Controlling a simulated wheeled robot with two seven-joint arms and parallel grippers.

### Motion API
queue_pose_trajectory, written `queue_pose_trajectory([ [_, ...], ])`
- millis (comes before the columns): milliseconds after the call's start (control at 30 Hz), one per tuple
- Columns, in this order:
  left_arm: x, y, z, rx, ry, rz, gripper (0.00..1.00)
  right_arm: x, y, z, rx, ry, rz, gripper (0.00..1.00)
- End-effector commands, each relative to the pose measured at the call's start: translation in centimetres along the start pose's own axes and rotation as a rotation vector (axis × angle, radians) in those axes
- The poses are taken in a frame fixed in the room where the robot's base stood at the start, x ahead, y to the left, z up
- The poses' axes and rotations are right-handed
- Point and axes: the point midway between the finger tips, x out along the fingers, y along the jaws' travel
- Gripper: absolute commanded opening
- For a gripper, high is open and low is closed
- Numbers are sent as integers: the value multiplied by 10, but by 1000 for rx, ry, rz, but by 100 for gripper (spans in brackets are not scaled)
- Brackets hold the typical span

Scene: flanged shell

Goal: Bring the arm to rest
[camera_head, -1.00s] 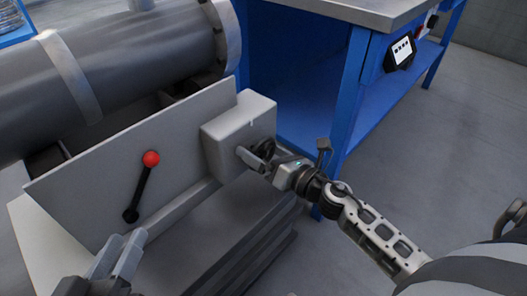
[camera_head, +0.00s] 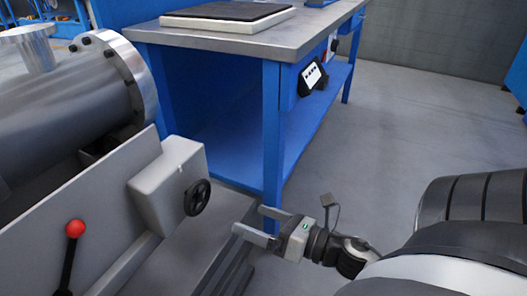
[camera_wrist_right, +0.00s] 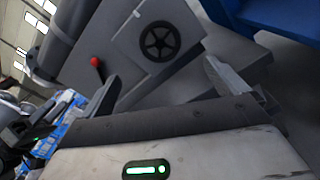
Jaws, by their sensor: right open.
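My right gripper (camera_head: 262,228) is open and empty in the head view, apart from the machine and to the right of its black handwheel (camera_head: 197,197). Its two fingers (camera_wrist_right: 172,92) show spread apart in the right wrist view, with nothing between them. The handwheel also shows ahead of the fingers in the wrist view (camera_wrist_right: 160,41), on a grey box (camera_head: 165,185). My left gripper is not in the head view.
A lever with a red knob (camera_head: 75,228) stands on the machine's grey panel at left. A flanged metal shell (camera_head: 70,95) lies behind it. A blue workbench (camera_head: 272,140) with a metal top stands behind my right gripper. Grey floor (camera_head: 390,130) at right is clear.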

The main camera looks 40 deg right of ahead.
Motion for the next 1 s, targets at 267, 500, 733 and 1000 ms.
queue_pose_trajectory([
  [267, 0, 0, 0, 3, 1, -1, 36, -9, 0, 0, -2, -1, 1, 98],
  [500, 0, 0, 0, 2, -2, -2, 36, -8, 0, 0, -1, 0, 1, 98],
  [733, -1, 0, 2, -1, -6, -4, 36, -7, 1, 1, 15, -7, 1, 98],
  [1000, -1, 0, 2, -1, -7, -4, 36, 32, 44, 38, 889, -219, 38, 98],
])
